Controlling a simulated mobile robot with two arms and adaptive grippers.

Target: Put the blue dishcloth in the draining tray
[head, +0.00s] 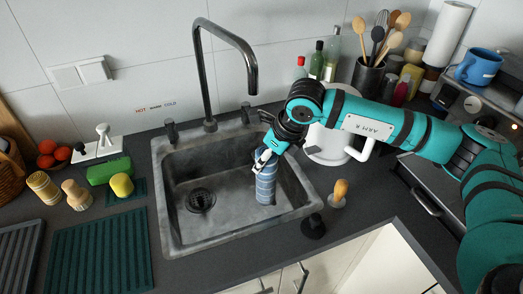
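The blue dishcloth (266,186), with pale stripes, hangs in folds inside the right half of the sink. My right gripper (263,160) reaches in from the right and is shut on the upper end of the cloth. Whether the cloth's lower end touches the sink floor is hard to tell. A dark teal ribbed draining tray or mat (100,253) lies flat on the counter left of the sink, with nothing on it. A grey ribbed rack (18,258) lies at the far left edge, partly cut off. My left gripper is not in view.
The grey sink (222,240) has a tall black faucet (203,75) behind it. A black stopper (313,227) and wooden-handled brush (340,192) stand right of the sink.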

